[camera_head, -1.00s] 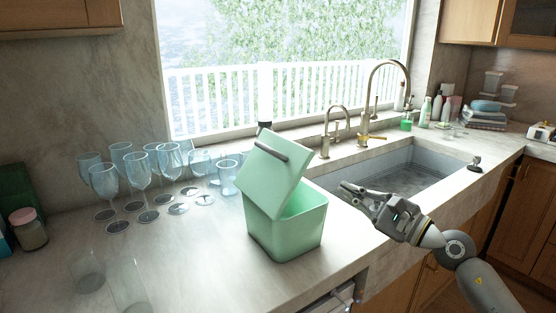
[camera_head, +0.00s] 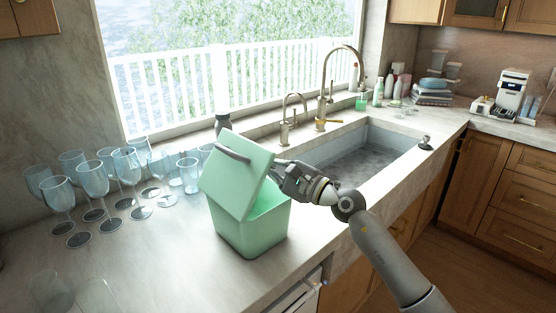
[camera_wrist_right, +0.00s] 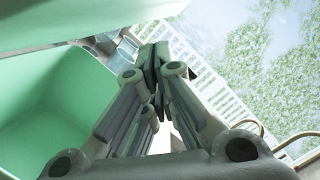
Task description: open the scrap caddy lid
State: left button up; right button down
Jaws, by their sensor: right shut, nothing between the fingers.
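The mint-green scrap caddy (camera_head: 251,228) stands on the counter left of the sink. Its lid (camera_head: 233,172) is raised and tilted, with a dark handle (camera_head: 232,154) at its upper part; the caddy mouth shows on the right side. My right gripper (camera_head: 275,168) is shut and empty at the lid's right edge, above the caddy's open mouth. In the right wrist view the shut fingers (camera_wrist_right: 155,58) point past the lid underside (camera_wrist_right: 80,22), with the caddy's hollow inside (camera_wrist_right: 45,105) at the left. I cannot tell whether the fingers touch the lid. My left gripper is not in view.
Several stemmed glasses (camera_head: 125,163) crowd the counter left of the caddy. A dark bottle (camera_head: 222,123) stands behind it by the window. The sink (camera_head: 365,152) and brass tap (camera_head: 325,90) are to the right. The counter in front left is mostly clear, with faint clear glasses.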

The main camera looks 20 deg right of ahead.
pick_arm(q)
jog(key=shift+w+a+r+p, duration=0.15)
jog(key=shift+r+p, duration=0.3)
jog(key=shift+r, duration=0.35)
pick_arm(e)
jog(key=shift+s+a+r, duration=0.3)
jog(key=shift+a+r, duration=0.25)
jog(key=shift+a, duration=0.15)
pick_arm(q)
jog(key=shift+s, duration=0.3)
